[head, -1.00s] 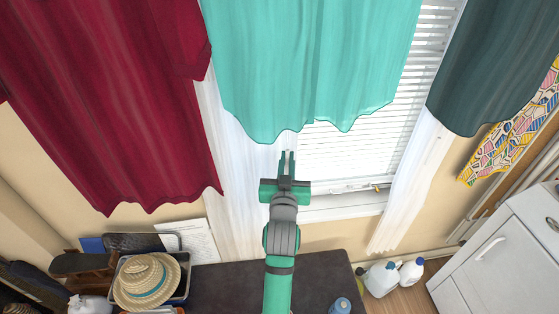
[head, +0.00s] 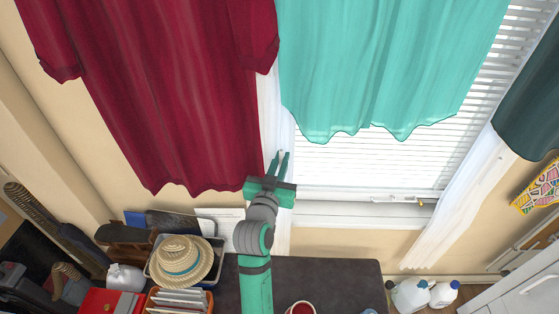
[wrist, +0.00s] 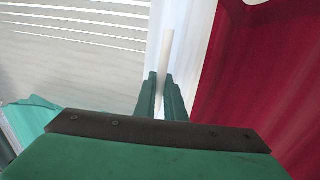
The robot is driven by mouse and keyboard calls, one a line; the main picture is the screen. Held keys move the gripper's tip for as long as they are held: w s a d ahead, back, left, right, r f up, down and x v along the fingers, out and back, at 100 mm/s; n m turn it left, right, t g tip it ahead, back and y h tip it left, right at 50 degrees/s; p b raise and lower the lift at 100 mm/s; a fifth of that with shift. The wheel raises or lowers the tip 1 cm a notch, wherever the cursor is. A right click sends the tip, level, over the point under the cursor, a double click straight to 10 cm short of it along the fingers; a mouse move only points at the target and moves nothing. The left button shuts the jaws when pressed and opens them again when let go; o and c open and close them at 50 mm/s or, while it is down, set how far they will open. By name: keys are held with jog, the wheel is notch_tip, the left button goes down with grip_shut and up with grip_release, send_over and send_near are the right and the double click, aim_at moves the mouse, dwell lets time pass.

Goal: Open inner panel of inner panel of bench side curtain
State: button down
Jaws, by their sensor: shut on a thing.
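The bench-side inner panel is a sheer white curtain (head: 270,110). It shows as a narrow, bunched strip between the red outer curtain (head: 170,90) and the bright window. The white panel (wrist: 190,45) lies behind, with the red curtain to the right. The teal curtain (head: 390,70) covers part of the panel's top.
Another white panel (head: 450,205) hangs at the window's right side. A dark bench top (head: 325,270) lies below, with a straw hat (head: 183,262) in a bin and a red cup (head: 301,307). White jugs (head: 410,294) stand on the floor at right.

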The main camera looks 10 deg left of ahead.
jog(key=shift+f, duration=0.1)
jog(key=c, duration=1.8)
grip_release()
jog(key=shift+c, duration=0.2)
jog(key=s+a, duration=0.1)
jog(key=s, duration=0.9)
jog(key=shift+s, duration=0.4)
